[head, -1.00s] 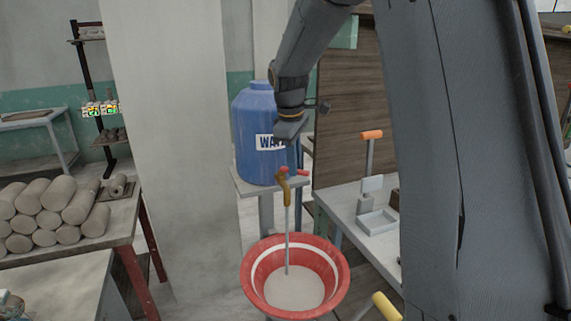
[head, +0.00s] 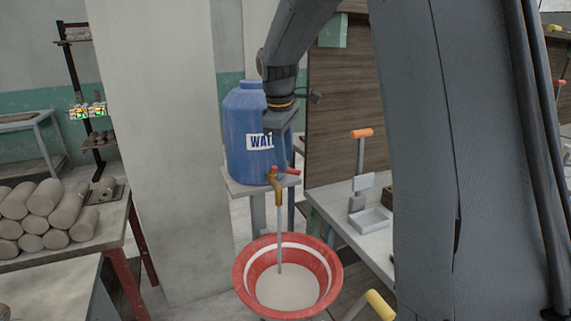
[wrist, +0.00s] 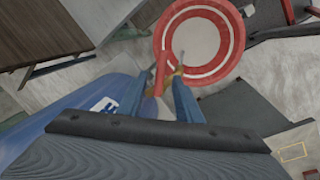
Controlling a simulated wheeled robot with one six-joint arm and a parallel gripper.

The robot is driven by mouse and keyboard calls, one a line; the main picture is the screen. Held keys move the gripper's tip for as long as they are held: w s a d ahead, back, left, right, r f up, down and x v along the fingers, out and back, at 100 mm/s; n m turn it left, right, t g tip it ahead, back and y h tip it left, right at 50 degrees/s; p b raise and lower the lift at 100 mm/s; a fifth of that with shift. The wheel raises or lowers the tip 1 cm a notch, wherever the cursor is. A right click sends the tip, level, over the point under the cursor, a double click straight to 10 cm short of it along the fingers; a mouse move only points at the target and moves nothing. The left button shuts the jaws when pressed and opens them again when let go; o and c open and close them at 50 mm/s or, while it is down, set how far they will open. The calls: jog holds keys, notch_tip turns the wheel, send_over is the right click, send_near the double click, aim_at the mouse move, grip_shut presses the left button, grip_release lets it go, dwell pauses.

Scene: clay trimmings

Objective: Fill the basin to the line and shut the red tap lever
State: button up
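The blue water barrel (head: 243,158) stands on a stand, with a brass tap (head: 277,188) at its front. The red tap lever (head: 291,171) points to the right, and a thin stream runs down from the spout. The red basin (head: 250,272) below holds greyish water (head: 288,292), its surface below the white line (head: 306,250). My gripper (wrist: 159,95) is open and empty above the tap. In the wrist view its two blue fingers lie apart, with the red lever (wrist: 160,75) between and just beyond them. Contact cannot be told.
A bench (head: 335,215) with an orange-handled tool (head: 361,150) stands right of the basin. A yellow handle (head: 380,305) is close at the basin's lower right. A table (head: 100,245) with stacked clay rolls is at left, beside a pale pillar (head: 165,150).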

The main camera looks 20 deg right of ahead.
jog(key=r, duration=0.2)
jog(key=r+b, duration=0.1)
jog(key=s+r, duration=0.1)
jog(key=r, duration=0.1)
jog(key=shift+a+r, duration=0.3)
jog(key=shift+a, duration=0.05)
jog(key=shift+c, duration=0.5)
dwell(3.6)
